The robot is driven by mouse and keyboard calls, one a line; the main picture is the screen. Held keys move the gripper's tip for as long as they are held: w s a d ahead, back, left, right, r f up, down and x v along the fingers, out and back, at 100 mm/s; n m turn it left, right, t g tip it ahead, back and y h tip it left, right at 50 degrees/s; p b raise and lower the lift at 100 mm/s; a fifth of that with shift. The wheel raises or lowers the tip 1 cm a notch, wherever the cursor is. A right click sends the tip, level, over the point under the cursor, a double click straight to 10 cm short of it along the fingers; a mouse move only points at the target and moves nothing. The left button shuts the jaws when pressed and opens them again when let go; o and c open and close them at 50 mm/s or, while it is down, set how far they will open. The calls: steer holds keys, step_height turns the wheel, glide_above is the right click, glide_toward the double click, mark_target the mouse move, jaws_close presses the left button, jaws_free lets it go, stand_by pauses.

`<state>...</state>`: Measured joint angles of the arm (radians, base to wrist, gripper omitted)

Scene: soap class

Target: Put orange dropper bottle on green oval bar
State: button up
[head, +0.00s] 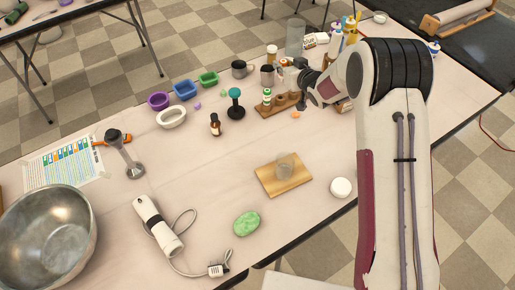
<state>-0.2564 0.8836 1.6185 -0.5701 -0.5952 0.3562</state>
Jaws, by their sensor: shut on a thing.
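The green oval bar (247,224) lies flat on the table at the front middle, with nothing on it. My gripper (302,93) is at the right end of the wooden rack (267,109), far behind the bar. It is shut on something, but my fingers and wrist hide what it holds. I cannot make out an orange dropper bottle for certain. A small amber bottle with a dark top (215,126) stands upright on the table, left of the rack and apart from my gripper. A bottle with a green cap (267,97) stands in the rack's left part.
A wooden board (266,183) with a clear beaker (284,165) stands behind the bar. A white round jar (341,187) is to its right. A white corded device (158,225) and a steel bowl (45,240) are left. A dark green-topped stand (236,104) is near the rack.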

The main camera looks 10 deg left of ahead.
steer(key=shift+d+r, duration=0.1)
steer(key=shift+w+d+r, duration=0.2)
steer(key=shift+d+r, duration=0.05)
steer(key=shift+r, duration=0.45)
steer(key=shift+s+d+r, duration=0.1)
steer(key=shift+s+d, duration=0.1)
steer(key=shift+s, duration=0.1)
steer(key=s+a+n+g+y, duration=0.2)
steer(key=s+n+g, duration=0.15)
steer(key=s, duration=0.55)
steer(key=s+a+f+n+g+y, duration=0.1)
steer(key=s+a+n+g+y, duration=0.2)
steer(key=s, duration=0.6)
steer(key=s+n+g+y, duration=0.1)
steer(key=s+n+g, duration=0.3)
steer(key=s, duration=0.5)
steer(key=s+d+n+g+h, duration=0.2)
steer(key=s+n+g, duration=0.5)
steer(key=s, duration=1.4)
steer(key=shift+d+r+g, duration=0.4)
steer(key=shift+d+g, duration=0.25)
steer(key=shift+d, duration=0.2)
steer(key=shift+f+n, duration=0.1)
steer(key=shift+n, duration=0.15)
steer(key=shift+f, duration=2.8)
